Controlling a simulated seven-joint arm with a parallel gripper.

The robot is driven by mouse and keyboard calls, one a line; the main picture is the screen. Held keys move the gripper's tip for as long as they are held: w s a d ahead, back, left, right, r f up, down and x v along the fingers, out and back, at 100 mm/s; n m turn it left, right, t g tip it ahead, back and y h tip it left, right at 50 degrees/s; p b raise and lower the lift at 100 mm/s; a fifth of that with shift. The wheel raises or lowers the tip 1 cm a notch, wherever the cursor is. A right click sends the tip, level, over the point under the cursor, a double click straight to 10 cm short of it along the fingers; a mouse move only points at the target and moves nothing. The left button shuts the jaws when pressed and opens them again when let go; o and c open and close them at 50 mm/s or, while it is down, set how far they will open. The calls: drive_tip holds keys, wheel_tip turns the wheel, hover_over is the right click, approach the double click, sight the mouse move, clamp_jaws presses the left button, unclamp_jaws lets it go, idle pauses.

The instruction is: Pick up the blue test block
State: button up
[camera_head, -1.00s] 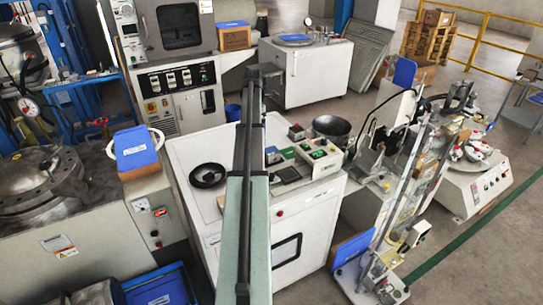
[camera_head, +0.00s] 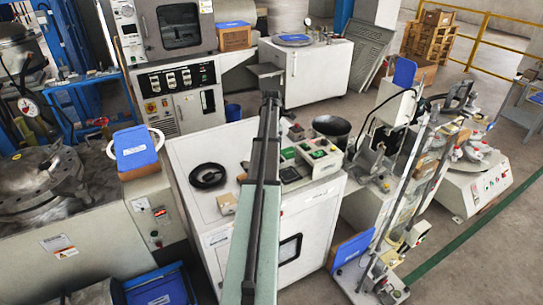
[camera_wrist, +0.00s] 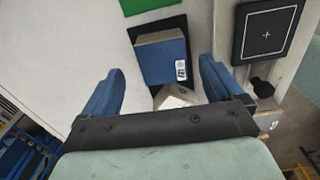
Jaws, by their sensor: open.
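The blue test block (camera_wrist: 160,62) shows in the wrist view, with a white label near its right edge and a brownish strip along its far edge. It rests on a dark pad (camera_wrist: 178,24) on the white bench top. My gripper (camera_wrist: 160,70) is open, with one blue finger to the left of the block and one to the right. Gaps show between both fingers and the block, and nothing is held. In the head view my own arm crosses the bench top and I cannot make out the block there.
In the wrist view a black plate with a white cross (camera_wrist: 268,33) lies to the right and a green patch (camera_wrist: 148,4) at the top. In the head view the white bench (camera_head: 205,235) carries a black ring (camera_head: 208,176) and a control box (camera_head: 318,156).

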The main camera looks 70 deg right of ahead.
drive_tip(key=shift+a+f, duration=0.15)
drive_tip(key=shift+f, duration=1.2)
drive_tip(key=shift+a+f, duration=0.1)
drive_tip(key=shift+f, duration=1.25)
drive_tip(key=c, duration=1.3)
